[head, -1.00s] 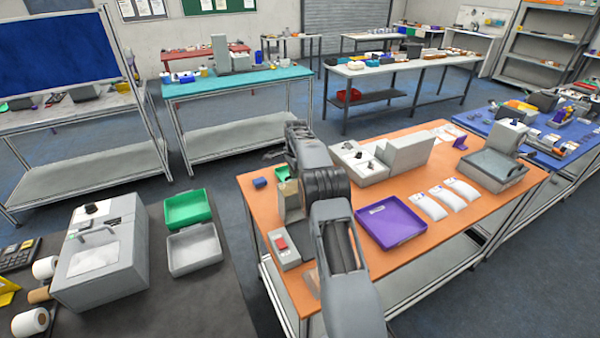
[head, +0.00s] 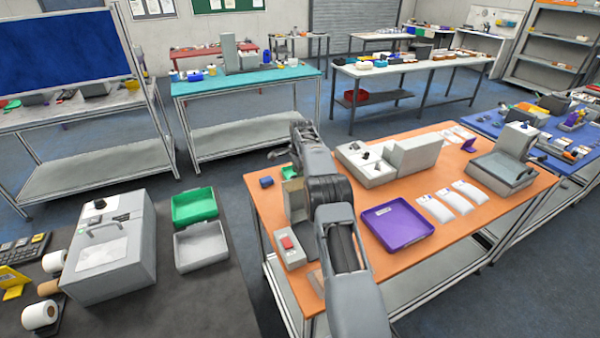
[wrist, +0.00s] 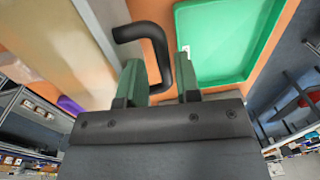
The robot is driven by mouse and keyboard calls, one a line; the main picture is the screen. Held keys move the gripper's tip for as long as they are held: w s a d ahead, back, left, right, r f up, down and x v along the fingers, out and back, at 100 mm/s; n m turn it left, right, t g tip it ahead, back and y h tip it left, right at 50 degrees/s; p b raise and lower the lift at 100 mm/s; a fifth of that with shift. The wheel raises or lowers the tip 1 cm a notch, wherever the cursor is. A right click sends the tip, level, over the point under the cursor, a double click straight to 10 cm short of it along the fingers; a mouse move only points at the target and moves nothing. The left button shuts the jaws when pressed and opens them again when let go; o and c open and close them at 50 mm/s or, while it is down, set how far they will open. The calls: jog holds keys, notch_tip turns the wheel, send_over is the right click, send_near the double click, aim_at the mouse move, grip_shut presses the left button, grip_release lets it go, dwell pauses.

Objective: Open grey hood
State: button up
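In the wrist view a black bent handle (wrist: 154,42) joins a grey edge (wrist: 104,28) beside a beige panel (wrist: 45,45); I take this as part of the grey hood. My gripper (wrist: 160,82) has green fingertips standing apart, one on each side of the handle's lower stretch, with gaps visible. In the head view the beige-sided box (head: 293,195) stands at the left end of the orange table, mostly hidden behind my arm. My gripper (head: 278,154) shows small beyond it. How far the hood is open cannot be told.
A green tray (wrist: 225,45) lies right of the handle in the wrist view. On the orange table are a button box (head: 291,252), a purple tray (head: 396,224) and a grey-white unit (head: 390,160). A grey machine (head: 112,245) stands on the dark table at left.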

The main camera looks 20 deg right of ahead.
jog(key=shift+o, duration=0.6)
jog(key=shift+s+d+f, duration=0.1)
jog(key=shift+f, duration=0.1)
notch_tip(320, 180, up, 8)
jog(key=shift+s, duration=0.15)
